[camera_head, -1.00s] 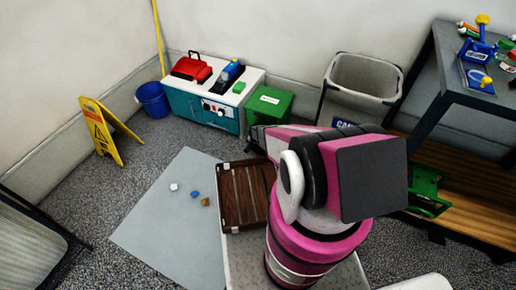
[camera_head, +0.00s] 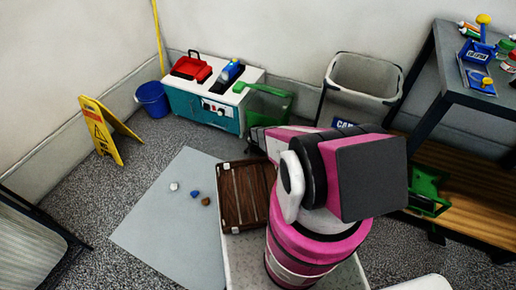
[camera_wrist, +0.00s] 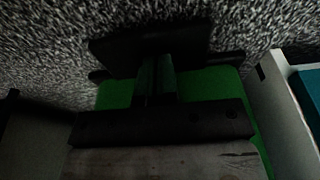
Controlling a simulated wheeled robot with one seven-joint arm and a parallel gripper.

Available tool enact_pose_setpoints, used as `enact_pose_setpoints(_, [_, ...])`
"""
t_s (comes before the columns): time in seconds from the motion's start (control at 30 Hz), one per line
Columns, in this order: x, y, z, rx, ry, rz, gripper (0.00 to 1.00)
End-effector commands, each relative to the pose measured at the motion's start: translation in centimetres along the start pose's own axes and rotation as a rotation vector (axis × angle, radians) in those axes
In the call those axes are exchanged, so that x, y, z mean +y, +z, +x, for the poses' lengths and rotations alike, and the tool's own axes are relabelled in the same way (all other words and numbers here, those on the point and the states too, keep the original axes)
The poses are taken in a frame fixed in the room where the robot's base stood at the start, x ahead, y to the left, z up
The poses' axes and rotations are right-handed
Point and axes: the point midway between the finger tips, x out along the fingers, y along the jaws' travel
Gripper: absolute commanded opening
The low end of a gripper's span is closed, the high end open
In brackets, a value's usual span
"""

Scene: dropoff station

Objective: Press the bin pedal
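The green bin (camera_head: 268,106) stands against the wall beside the white and teal cabinet in the head view. Its lid (camera_head: 262,89) is raised and tilted. In the wrist view, a green surface of the bin (camera_wrist: 225,92) lies behind my gripper. A flat black plate (camera_wrist: 110,52), which looks like the pedal, lies over the floor. My gripper (camera_wrist: 153,75) shows as a narrow dark column reaching to this plate, with its fingers close together and apparently shut. The fingertips overlap the plate; the exact contact is too dark to see. In the head view my arm hides the pedal.
The cabinet (camera_head: 205,112) is just left of the bin, with a red toolbox (camera_head: 190,68) on top. A grey basket (camera_head: 362,82) stands to the right. A brown crate (camera_head: 247,195) is close in front. A yellow floor sign (camera_head: 101,130) stands at left.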

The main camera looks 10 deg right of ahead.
Motion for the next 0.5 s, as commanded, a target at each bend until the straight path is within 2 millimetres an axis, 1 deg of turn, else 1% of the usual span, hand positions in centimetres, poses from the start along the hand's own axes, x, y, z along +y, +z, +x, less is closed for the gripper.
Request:
enact_pose_setpoints(0.03, [0.9, 1.5, 1.4, -0.013, 0.01, -0.002, 0.0])
enact_pose_setpoints(0.5, [0.9, 1.8, 2.6, -0.014, 0.011, -0.002, 0.0])
